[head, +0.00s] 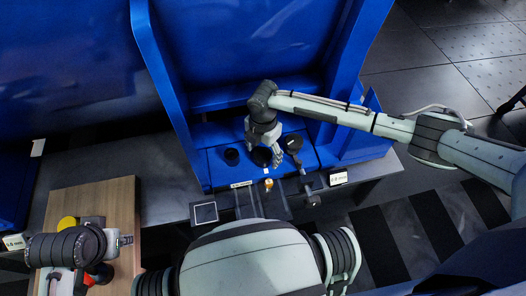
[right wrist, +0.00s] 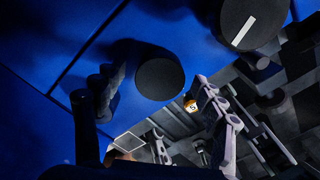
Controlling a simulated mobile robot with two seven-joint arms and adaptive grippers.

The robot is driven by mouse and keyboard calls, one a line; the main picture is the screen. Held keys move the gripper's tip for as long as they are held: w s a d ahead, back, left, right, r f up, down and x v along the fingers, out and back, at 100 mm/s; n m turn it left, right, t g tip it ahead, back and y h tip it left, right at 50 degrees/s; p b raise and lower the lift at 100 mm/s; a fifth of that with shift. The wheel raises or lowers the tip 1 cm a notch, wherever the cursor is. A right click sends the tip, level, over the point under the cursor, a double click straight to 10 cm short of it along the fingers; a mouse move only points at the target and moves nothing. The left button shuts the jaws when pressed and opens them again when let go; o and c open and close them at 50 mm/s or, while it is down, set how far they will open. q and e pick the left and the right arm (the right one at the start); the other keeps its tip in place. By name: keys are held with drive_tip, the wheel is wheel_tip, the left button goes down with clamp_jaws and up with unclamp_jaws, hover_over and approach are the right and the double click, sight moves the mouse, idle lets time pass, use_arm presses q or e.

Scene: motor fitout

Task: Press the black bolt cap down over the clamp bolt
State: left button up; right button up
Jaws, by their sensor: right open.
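A plain black round cap (head: 262,157) is at the front of the blue housing in the head view. In the right wrist view the black cap (right wrist: 160,78) lies between my finger linkages, with a gap visible on both sides. My right gripper (head: 264,147) is open right over it, and its fingers partly hide it. The right gripper's fingers also show in the wrist view (right wrist: 158,105). I cannot make out the clamp bolt or whether the cap is over it. My left gripper (head: 125,240) is at the lower left above a wooden board; its jaws are too small to read.
Another black disc (head: 231,156) stands to the left, and a black knob (head: 294,143) with a white mark to the right. A small orange-and-white piece (head: 268,184) sits in front. Blue walls rise on both sides. A wooden board (head: 122,200) holds yellow and red parts.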

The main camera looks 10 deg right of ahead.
sight(263, 154)
wheel_tip(263, 154, up, 8)
drive_tip(key=shift+f, duration=0.2)
idle(0.7)
